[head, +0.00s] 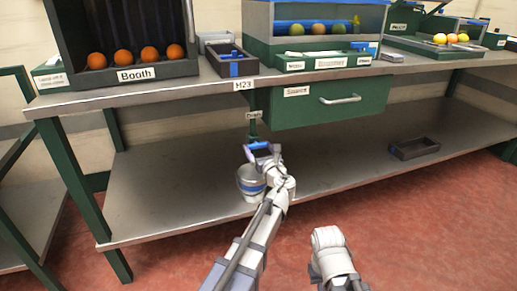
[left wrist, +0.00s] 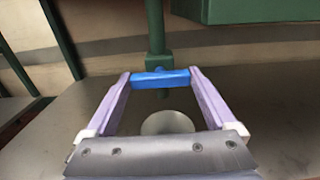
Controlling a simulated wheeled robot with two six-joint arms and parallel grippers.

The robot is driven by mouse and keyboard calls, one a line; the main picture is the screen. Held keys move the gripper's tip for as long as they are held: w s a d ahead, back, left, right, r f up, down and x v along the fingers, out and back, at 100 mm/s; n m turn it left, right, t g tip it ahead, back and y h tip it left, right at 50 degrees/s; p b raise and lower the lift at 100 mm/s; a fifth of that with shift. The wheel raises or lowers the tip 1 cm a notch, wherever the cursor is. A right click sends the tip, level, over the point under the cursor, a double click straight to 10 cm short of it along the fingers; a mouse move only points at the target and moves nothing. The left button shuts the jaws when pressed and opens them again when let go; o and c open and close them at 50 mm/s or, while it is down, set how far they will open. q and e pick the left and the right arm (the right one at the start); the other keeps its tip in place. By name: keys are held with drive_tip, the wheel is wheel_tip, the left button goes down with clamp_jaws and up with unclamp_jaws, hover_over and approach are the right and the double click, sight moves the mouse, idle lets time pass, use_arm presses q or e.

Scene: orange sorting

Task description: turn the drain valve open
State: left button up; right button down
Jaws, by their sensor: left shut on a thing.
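The drain valve has a blue handle (left wrist: 160,78) at the lower end of a green pipe (left wrist: 155,30), below the bench top. The handle lies crosswise to the pipe in the left wrist view. My left gripper (head: 262,148) is shut on the blue handle, one finger at each end of the bar, as the left wrist view shows (left wrist: 160,80). In the head view a small "Drain" label (head: 254,115) is on the pipe above. Part of my right arm shows at the bottom, but its gripper does not.
A light bucket (head: 249,190) with a blue band stands on the lower shelf (head: 160,205) under the valve, partly behind my left arm. A green drawer (head: 330,108) hangs right of the pipe. A dark tray (head: 414,149) lies farther right on the shelf.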

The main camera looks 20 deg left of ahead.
use_arm(q)
drive_tip(key=c, duration=0.5)
drive_tip(key=shift+o, duration=0.2)
drive_tip(key=shift+n, duration=0.3)
drive_tip(key=n, duration=0.6)
drive_tip(key=shift+n, duration=0.4)
drive_tip(key=n, duration=0.5)
drive_tip(key=shift+s+a, duration=0.1)
drive_tip(key=n, duration=0.5)
drive_tip(key=shift+f+n, duration=0.1)
drive_tip(key=shift+n, duration=0.3)
drive_tip(key=o, duration=1.1)
drive_tip(key=shift+c, duration=0.2)
